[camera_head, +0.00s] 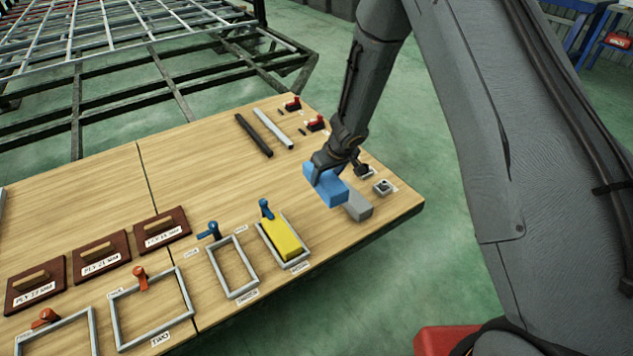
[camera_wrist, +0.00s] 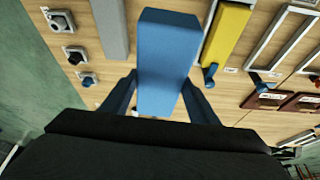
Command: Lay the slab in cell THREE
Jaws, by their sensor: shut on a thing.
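My gripper (camera_head: 332,163) is shut on a blue slab (camera_head: 326,187) near the right end of the wooden table. In the wrist view the blue slab (camera_wrist: 167,55) sits between the two fingers. It appears raised, and in the head view it partly covers a grey block (camera_head: 358,206). Four-sided grey frames form the cells. The label TWO is readable on one frame (camera_head: 118,318). The narrower frame to its right (camera_head: 217,272) is empty, with a blue-handled clamp at its top; its label is too small to read surely. The rightmost frame (camera_head: 299,264) holds a yellow slab (camera_head: 284,240).
Three brown plates (camera_head: 101,263) with wooden handles lie to the left. Small grey fittings (camera_head: 383,187) stand near the right edge. The clamps at the frames stick up.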

